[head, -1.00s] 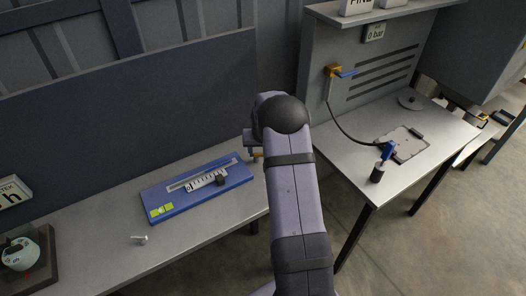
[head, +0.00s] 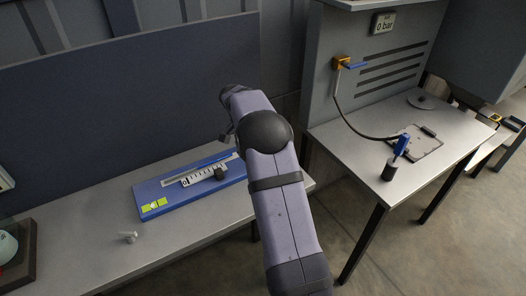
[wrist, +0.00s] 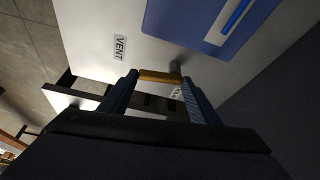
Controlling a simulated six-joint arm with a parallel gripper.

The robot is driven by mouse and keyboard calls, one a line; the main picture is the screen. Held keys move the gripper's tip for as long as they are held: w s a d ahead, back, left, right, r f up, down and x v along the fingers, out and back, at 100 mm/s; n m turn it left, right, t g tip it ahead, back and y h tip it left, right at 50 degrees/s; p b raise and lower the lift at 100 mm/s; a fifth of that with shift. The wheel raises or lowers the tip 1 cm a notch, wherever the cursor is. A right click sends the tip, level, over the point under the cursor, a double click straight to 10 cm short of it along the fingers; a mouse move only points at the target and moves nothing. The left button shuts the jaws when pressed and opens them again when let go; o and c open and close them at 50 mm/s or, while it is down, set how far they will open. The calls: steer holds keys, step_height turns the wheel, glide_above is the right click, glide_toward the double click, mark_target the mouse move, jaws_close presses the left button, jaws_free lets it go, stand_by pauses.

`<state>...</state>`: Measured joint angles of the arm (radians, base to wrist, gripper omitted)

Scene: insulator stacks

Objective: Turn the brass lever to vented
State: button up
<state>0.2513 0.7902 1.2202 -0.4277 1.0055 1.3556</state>
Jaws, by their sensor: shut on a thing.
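In the wrist view, the brass lever (wrist: 158,76) is a short yellow bar joined to a grey round pivot (wrist: 176,66) on the pale bench surface. My gripper (wrist: 160,82) has its two blue fingers on either side of the bar and is shut on it. A "VENT" label (wrist: 120,47) lies on the surface, to the upper left of the lever. A second small label (wrist: 176,93) shows partly between the fingers and cannot be read. In the head view, my arm hides the lever and most of the gripper.
A blue board with a white scale (head: 160,203) lies on the left bench, close to the lever. The right bench holds a hose, a square plate (head: 418,146) and a blue-handled tool (head: 400,148).

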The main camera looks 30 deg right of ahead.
steer(key=shift+a+m+g, duration=0.25)
steer(key=shift+m+g, duration=0.15)
steer(key=shift+m, duration=0.6)
steer(key=o, duration=1)
steer(key=shift+o, duration=0.2)
steer(key=b+v, duration=0.1)
steer(key=v, duration=0.6)
steer(key=shift+r, duration=0.2)
steer(key=shift+w, duration=0.1)
